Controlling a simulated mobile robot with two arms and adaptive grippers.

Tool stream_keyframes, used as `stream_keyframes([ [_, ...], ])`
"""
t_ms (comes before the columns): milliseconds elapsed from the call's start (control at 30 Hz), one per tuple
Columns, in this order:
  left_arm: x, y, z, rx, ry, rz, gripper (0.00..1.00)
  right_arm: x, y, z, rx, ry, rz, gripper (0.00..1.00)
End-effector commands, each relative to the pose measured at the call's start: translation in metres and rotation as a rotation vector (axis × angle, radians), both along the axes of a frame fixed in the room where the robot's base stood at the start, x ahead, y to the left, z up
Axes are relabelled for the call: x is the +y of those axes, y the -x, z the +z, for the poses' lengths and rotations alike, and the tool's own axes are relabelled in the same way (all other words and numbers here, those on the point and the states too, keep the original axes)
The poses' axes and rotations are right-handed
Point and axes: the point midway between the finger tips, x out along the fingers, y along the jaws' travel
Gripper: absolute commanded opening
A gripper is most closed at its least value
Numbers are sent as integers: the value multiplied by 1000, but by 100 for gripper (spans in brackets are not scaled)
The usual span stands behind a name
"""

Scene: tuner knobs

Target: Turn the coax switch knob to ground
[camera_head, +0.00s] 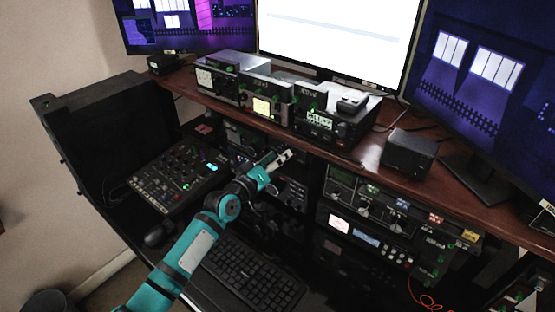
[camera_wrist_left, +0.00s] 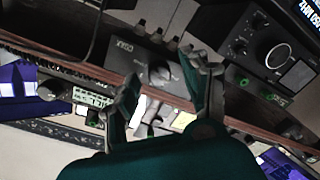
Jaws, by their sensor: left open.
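The coax switch (camera_wrist_left: 128,52) is a grey box labelled COAX in the left wrist view. Its dark round knob (camera_wrist_left: 161,74) faces my left gripper (camera_wrist_left: 162,70). The two fingers are apart, one on each side of the knob in that view. I cannot tell whether either finger touches it. In the head view my left gripper (camera_head: 278,159) is at the front of the desk shelf, below the middle radios. There the switch is hidden or too small to make out. The knob's pointer direction and the ground mark are not readable.
Several radios (camera_head: 330,125) stand on the wooden shelf above the gripper. A mixer (camera_head: 180,175) is at the left and a rack of units (camera_head: 365,235) at the right. A keyboard (camera_head: 250,270) lies below my left arm. A small black box (camera_head: 408,153) sits on the shelf.

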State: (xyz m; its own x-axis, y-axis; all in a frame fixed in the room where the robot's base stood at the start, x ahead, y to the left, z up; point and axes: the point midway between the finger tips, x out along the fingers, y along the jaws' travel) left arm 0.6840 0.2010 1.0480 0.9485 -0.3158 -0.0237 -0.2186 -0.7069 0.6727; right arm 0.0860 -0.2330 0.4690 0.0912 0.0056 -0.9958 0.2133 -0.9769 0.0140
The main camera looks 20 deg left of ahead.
Motion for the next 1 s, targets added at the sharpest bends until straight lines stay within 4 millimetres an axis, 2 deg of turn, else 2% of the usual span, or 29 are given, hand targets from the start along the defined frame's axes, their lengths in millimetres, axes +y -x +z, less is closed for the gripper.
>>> stream_keyframes([
  [133,1,4,0,0,0,0,47,-6,-1,0,-1,7,0,33],
  [233,5,16,-1,1,0,1,47,-4,-1,0,-1,5,1,33],
  [500,23,70,0,3,-3,-1,47,-3,0,0,0,3,0,33],
  [700,34,101,1,2,-2,1,47,-2,0,0,-1,3,0,33],
  [833,37,111,2,0,-1,1,47,-2,0,0,0,2,0,33],
  [1000,38,114,3,0,0,0,47,-2,0,0,0,2,0,33],
])
